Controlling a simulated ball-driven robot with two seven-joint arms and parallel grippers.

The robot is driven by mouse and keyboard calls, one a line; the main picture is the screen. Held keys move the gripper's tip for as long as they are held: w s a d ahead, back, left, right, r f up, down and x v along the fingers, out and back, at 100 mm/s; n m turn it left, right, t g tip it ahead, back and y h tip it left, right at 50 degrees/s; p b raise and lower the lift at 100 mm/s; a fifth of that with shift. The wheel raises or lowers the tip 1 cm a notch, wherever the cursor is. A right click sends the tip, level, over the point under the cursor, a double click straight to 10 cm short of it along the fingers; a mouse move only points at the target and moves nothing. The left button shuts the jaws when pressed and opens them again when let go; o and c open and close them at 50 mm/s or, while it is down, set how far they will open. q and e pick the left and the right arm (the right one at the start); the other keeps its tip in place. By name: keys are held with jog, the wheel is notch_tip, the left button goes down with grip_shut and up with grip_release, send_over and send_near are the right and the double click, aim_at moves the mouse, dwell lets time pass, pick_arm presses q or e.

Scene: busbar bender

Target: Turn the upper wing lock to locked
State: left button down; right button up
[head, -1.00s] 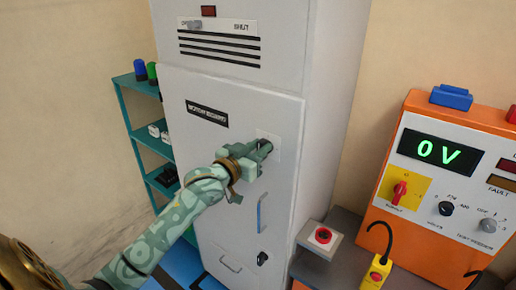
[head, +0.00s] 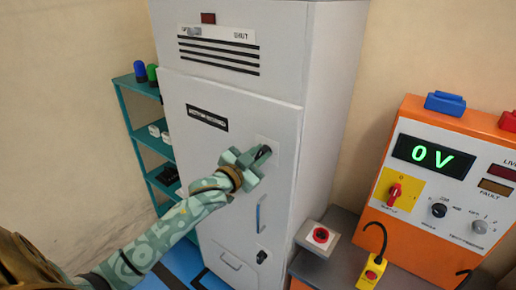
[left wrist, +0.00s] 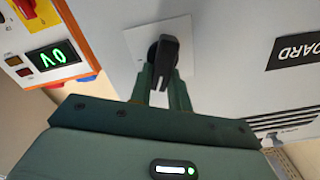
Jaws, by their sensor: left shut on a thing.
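The upper wing lock (head: 265,151) is a small black knob on a pale square plate, on the grey cabinet door (head: 200,160). In the left wrist view the wing lock (left wrist: 166,55) shows its black wing between my two green fingers. My left gripper (head: 256,156) is shut on the wing, with its arm reaching in from the lower left. The left gripper's fingers (left wrist: 162,92) also show in the left wrist view. Any lock markings are hidden or too small to read. My right gripper is out of view.
A lower black lock (head: 261,257) and a door handle (head: 259,213) are below. The orange test unit (head: 440,190) reads 0 V on the right, beside a red button box (head: 320,237). A teal shelf (head: 150,140) stands left of the cabinet.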

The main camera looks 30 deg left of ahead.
pick_arm(q)
jog(key=m+p, duration=0.1)
jog(key=m, duration=0.1)
jog(key=shift+d+m, duration=0.15)
jog(key=shift+m, duration=0.25)
jog(key=shift+d+f+m+p, duration=0.1)
jog(key=shift+f+m+p, duration=0.2)
jog(key=shift+m, duration=1.35)
jog(key=shift+d+f+m+p, duration=0.15)
jog(key=shift+m+p, duration=0.2)
jog(key=shift+m, duration=1.35)
jog(key=shift+f+m+p, duration=0.25)
jog(key=shift+m+p, duration=0.05)
jog(key=shift+m, duration=1.35)
jog(key=c, duration=1.3)
grip_release()
